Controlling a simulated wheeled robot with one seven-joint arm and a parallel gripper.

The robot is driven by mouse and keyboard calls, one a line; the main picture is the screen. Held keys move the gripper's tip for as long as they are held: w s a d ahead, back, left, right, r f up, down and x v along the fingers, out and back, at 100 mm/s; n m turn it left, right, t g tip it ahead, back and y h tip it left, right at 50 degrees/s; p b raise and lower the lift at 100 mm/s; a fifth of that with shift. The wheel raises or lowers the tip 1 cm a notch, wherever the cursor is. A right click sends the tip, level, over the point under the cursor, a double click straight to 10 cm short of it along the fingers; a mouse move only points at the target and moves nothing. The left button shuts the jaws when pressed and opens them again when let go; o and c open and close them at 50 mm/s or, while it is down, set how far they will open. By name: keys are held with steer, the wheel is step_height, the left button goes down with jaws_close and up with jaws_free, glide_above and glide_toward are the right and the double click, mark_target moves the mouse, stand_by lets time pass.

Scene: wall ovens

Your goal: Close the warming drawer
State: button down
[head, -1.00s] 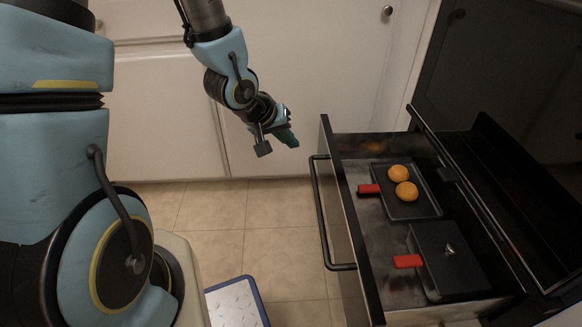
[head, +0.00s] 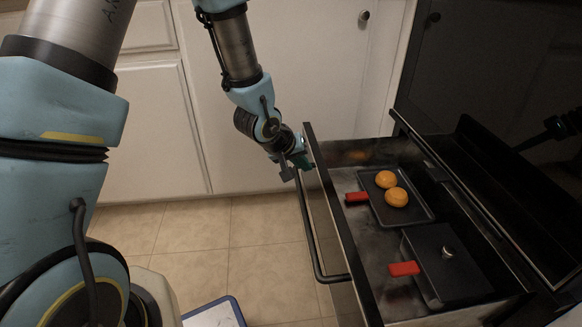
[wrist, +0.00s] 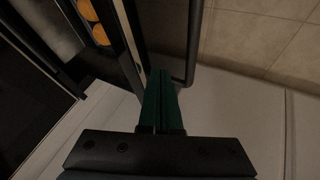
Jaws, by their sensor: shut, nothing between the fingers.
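The warming drawer (head: 348,240) is pulled out from the dark oven front, with its long black bar handle (head: 313,235) on its outer face. The drawer's front panel and handle also show in the wrist view, with the handle (wrist: 193,45) right of the fingers. My gripper (head: 302,162) is at the far end of the drawer front, close to the upper end of the handle. In the wrist view my gripper's green fingers (wrist: 162,98) are together with nothing between them, pointing at the space between panel and handle. I cannot tell whether they touch the drawer.
Inside the drawer are a black tray (head: 412,215) with two orange-brown buns (head: 391,188) and a lidded black pan (head: 450,265). White cabinets (head: 270,90) stand behind. A blue-edged step (head: 215,313) lies on the tiled floor (head: 265,265), otherwise clear left of the drawer.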

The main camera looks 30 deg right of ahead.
steer(key=shift+s+d, duration=0.1)
steer(key=shift+d, duration=0.25)
